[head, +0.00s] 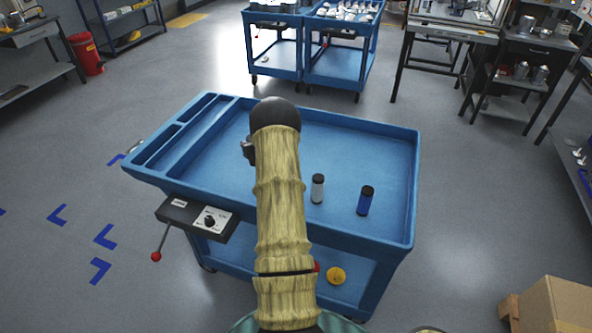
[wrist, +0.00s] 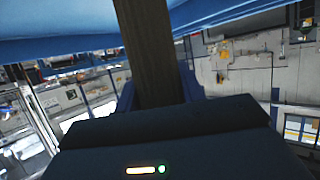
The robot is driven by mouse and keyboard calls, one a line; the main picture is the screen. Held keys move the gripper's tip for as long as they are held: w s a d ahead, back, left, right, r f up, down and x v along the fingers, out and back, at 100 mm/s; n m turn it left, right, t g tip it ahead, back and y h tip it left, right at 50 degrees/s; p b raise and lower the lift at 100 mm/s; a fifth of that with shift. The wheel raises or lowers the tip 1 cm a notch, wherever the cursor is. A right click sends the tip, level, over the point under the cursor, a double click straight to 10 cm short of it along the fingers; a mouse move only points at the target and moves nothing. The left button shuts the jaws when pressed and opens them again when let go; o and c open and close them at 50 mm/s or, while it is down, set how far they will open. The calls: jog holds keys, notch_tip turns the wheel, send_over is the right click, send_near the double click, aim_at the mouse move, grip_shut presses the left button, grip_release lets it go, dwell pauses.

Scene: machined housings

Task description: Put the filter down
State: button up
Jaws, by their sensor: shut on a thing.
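My gripper (wrist: 155,60) fills the lower wrist view, with a long dark finger reaching up to the top edge. It is shut on the filter, which is mostly hidden; dark blue edges show on both sides of the finger, but I cannot tell whether they belong to it. In the head view my arm hides most of the gripper; a small dark part shows left of the arm, over the tray. The blue cart (head: 402,180) has a raised rim and stands below the arm. I cannot tell the gap between filter and tray.
The tray's right and back are clear. A control box (head: 195,216) with a lever hangs at the front. A yellow round thing (head: 336,275) lies on the lower shelf.

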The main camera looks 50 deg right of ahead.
jog(key=shift+s+d+r+h, duration=0.1)
jog(key=shift+s+d+h, duration=0.1)
jog(key=shift+d, duration=0.3)
jog(key=shift+s+d+r+h, duration=0.1)
jog(key=shift+s+d, duration=0.05)
jog(key=shift+d, duration=0.35)
jog(key=shift+s+f, duration=0.1)
jog(key=f, duration=0.3)
jog(key=f+p, duration=0.1)
jog(key=f, duration=0.1)
jog(key=shift+w+f, duration=0.2)
jog(key=shift+f, duration=0.2)
notch_tip(320, 180, down, 4)
jog(key=shift+a+f+p, duration=0.1)
jog(key=shift+p, duration=0.45)
jog(key=shift+s, duration=0.2)
